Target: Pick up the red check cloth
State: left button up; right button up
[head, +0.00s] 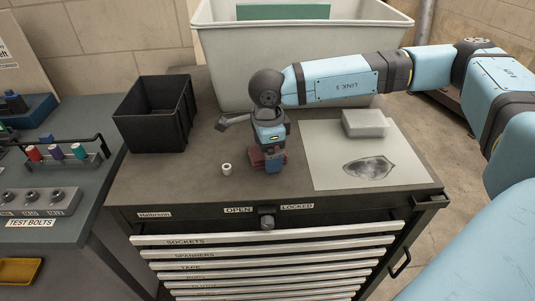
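A small dark red item (256,158), probably the red check cloth, shows at my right gripper (270,165) on top of the drawer cabinet. It is small, partly covered by the gripper, and I cannot make out a check pattern. My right arm comes in from the right and its gripper points down at the cabinet top. The fingers overlap the red item in the view, so whether they are apart or shut on it cannot be made out. My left gripper is not in view.
The cabinet top (200,190) also holds a black open bin (153,120), a small white roll (227,169), a pale sheet (330,172) with a dark smudge, and a grey-white block (365,123). A large pale tub (225,60) stands behind. A bench with test bolts (32,202) is left.

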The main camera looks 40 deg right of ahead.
jog(key=c, duration=1)
notch_tip(320, 180, up, 20)
jog(key=shift+r+p, duration=0.1)
jog(key=shift+p, duration=0.25)
jog(key=shift+o, duration=0.3)
jog(key=shift+f, duration=0.2)
